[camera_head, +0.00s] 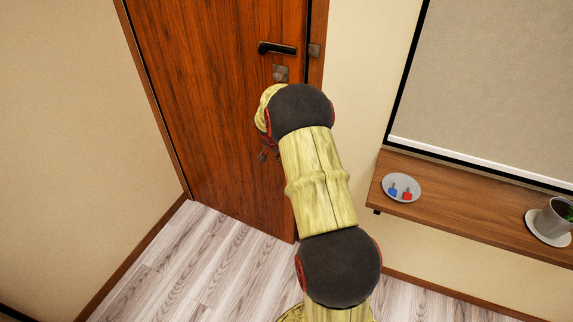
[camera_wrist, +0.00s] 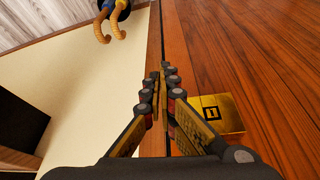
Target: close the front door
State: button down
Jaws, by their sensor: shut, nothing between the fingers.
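The front door (camera_head: 215,90) is a brown wood panel with a black lever handle (camera_head: 277,48) and a square lock plate (camera_head: 281,73) below it. It stands in or very near its frame (camera_head: 317,45); I cannot tell whether it is latched. In the wrist view the door (camera_wrist: 260,60) fills the right side, with a narrow dark line along its edge. A brass plate (camera_wrist: 222,105) shows on it, partly behind a finger. My gripper (camera_wrist: 163,72) is shut and empty, close to the door's edge; contact is unclear. In the head view my gripper (camera_head: 268,150) is mostly hidden behind my arm.
A wall shelf (camera_head: 450,205) at the right holds a dish (camera_head: 401,187) with red and blue items and a potted plant (camera_head: 553,220). Curved tan handles (camera_wrist: 110,25) show at the wrist view's top. The floor (camera_head: 205,260) left of my arm is clear.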

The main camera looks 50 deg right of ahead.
jog(key=p+v, duration=0.1)
jog(key=v, duration=0.7)
jog(key=shift+s+p, duration=0.3)
jog(key=shift+p, duration=0.1)
jog(key=shift+d, duration=0.1)
